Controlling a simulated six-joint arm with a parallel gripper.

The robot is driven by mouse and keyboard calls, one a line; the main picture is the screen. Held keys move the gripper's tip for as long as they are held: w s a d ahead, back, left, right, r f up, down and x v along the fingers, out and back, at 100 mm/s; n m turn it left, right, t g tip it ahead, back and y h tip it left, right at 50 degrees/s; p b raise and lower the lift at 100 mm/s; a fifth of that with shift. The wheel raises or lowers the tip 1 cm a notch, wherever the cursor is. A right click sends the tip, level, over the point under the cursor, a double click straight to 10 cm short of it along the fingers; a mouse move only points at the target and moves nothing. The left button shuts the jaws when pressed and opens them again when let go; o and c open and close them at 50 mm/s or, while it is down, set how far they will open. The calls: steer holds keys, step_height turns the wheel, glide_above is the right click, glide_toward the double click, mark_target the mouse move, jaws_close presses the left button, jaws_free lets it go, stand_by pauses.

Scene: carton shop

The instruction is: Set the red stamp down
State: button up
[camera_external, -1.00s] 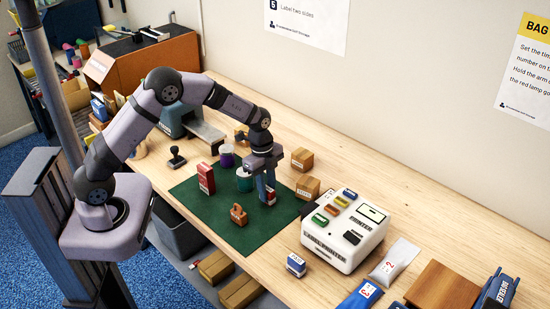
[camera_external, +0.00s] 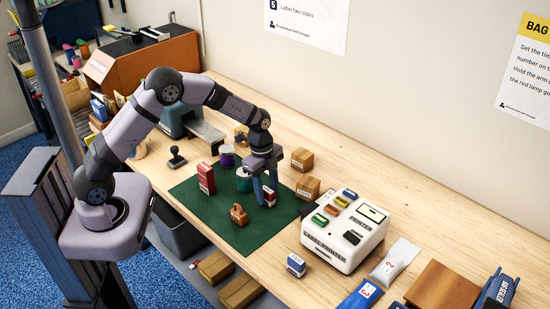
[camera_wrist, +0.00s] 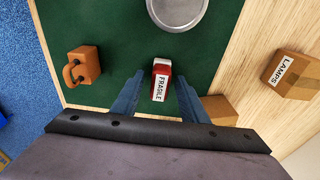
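The red stamp (camera_wrist: 160,82), with a white FRAGILE label, stands on the green mat (camera_wrist: 110,25). In the outside view the red stamp (camera_external: 270,197) sits near the mat's right part, partly behind a finger. My gripper (camera_external: 265,196) is low over it. In the wrist view my gripper (camera_wrist: 157,95) is open, one blue finger on each side of the stamp, with green mat showing in the gaps.
A grey-topped green tin (camera_external: 244,181) stands close by on the mat. A brown padlock-shaped block (camera_external: 238,215) and a taller red box (camera_external: 206,178) are also on it. Small cartons (camera_external: 307,188) and a white label printer (camera_external: 345,238) stand to the right.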

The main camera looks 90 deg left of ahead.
mark_target(264, 188)
step_height(264, 188, up, 12)
steer(key=s+a+b, duration=0.1)
steer(key=b, duration=0.1)
steer(key=shift+b, duration=0.35)
steer(key=shift+d, duration=0.1)
steer(key=s+d+f+n, duration=0.3)
steer(key=s+d+n, duration=0.1)
steer(key=s+d, duration=0.5)
steer(key=s+d+f+n+g+y, duration=0.1)
steer(key=s+d+f+n, duration=0.3)
steer(key=s+d, duration=0.6)
steer(key=d+n, duration=0.1)
steer(key=d, duration=0.3)
steer(key=shift+s+d+f, duration=0.15)
steer(key=shift+f, duration=0.1)
stand_by(1.4)
step_height(264, 188, down, 55)
steer(key=b, duration=5.5)
